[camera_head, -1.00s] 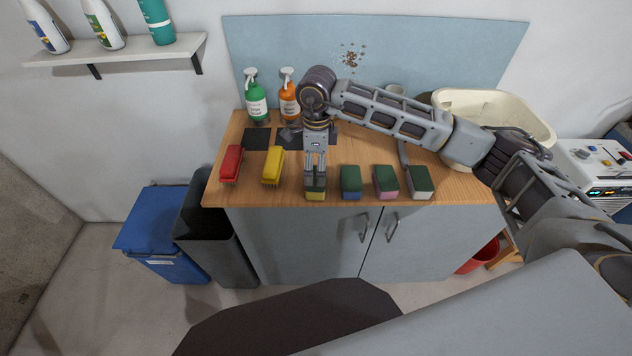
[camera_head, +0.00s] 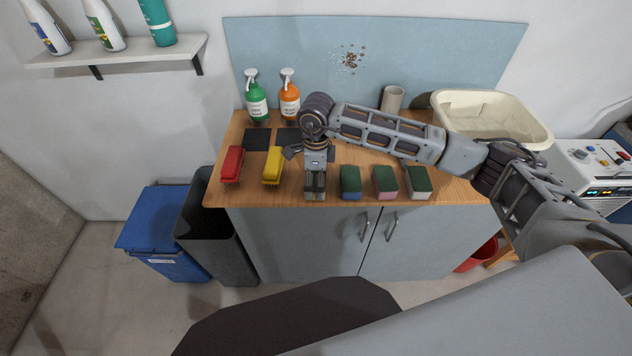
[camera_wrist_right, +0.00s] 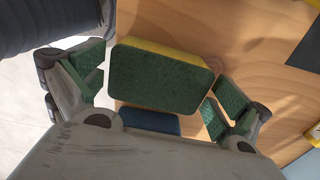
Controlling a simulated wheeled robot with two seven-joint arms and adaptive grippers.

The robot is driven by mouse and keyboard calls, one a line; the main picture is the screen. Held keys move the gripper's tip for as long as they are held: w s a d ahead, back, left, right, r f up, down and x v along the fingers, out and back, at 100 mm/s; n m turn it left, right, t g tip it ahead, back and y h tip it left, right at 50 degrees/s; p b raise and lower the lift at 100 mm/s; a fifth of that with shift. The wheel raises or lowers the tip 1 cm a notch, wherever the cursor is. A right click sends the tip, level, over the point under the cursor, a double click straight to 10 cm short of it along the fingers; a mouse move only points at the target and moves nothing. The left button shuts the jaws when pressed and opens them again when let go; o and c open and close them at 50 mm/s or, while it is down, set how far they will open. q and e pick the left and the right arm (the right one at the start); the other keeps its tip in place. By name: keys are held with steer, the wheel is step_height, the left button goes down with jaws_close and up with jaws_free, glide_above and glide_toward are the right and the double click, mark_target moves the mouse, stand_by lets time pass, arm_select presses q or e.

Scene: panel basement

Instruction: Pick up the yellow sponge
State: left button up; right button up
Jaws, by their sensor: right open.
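The yellow sponge (camera_wrist_right: 158,78) has a dark green top and a yellow body. In the right wrist view it lies on the wooden counter between my right gripper's fingers, with gaps on both sides. My right gripper (camera_head: 315,190) points down over it at the counter's front edge in the head view and mostly hides it there. This gripper is open and empty, its green-padded fingers apart to the left and right of the sponge in the wrist view. My left gripper is not in view.
Blue (camera_head: 350,183), pink (camera_head: 385,183) and white (camera_head: 419,183) sponges with green tops stand right of the gripper. Yellow (camera_head: 272,166) and red (camera_head: 231,164) brushes lie left. Green (camera_head: 256,100) and orange (camera_head: 289,100) spray bottles and a cream basin (camera_head: 540,128) are behind.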

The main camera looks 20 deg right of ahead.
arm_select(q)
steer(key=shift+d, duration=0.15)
arm_select(e)
steer(key=c, duration=0.5)
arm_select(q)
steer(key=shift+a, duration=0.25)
arm_select(e)
steer(key=shift+c, duration=0.3)
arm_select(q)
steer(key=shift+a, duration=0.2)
arm_select(e)
steer(key=shift+r, duration=0.15)
step_height(320, 180, up, 8)
steer(key=shift+r+b, duration=0.1)
steer(key=shift+b, duration=0.5)
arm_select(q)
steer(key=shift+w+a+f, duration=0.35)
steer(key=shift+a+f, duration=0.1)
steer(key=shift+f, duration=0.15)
arm_select(e)
steer(key=shift+r, duration=0.75)
